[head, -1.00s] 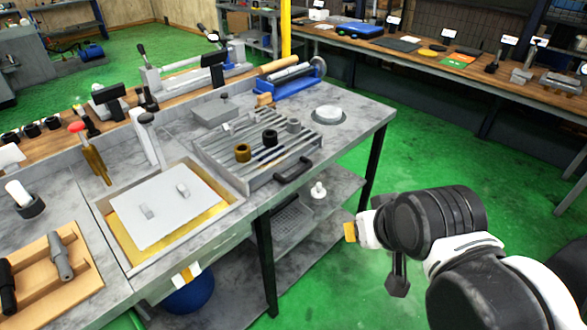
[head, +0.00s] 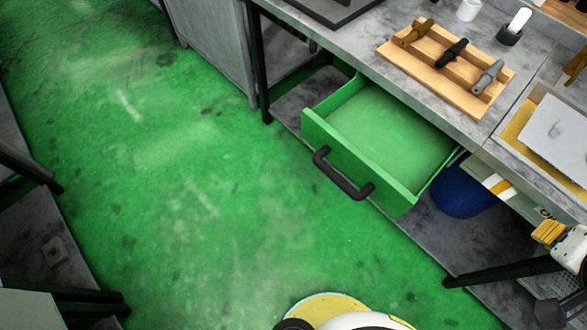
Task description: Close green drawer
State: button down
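The green drawer (head: 361,160) is pulled out from under the grey workbench. It looks empty inside. Its black bar handle (head: 343,174) is on the front panel, facing the lower left. My gripper (head: 548,232) shows only in part at the right edge of the head view, with a yellow tip. It is to the right of the drawer and apart from it. Most of the gripper is cut off by the frame edge, so its opening is not clear.
The grey workbench (head: 455,108) carries a wooden tool holder (head: 437,75) above the drawer. A blue round object (head: 461,194) is under the bench beside the drawer. The bench's black leg (head: 505,271) stands at lower right. Green floor (head: 190,190) in front of the drawer is clear.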

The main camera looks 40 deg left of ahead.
aim_at(391, 153)
jog(key=u, duration=1.4)
jog(key=k+z, duration=0.1)
jog(key=k, duration=0.25)
jog(key=k+l+z, duration=0.1)
jog(key=k, duration=0.25)
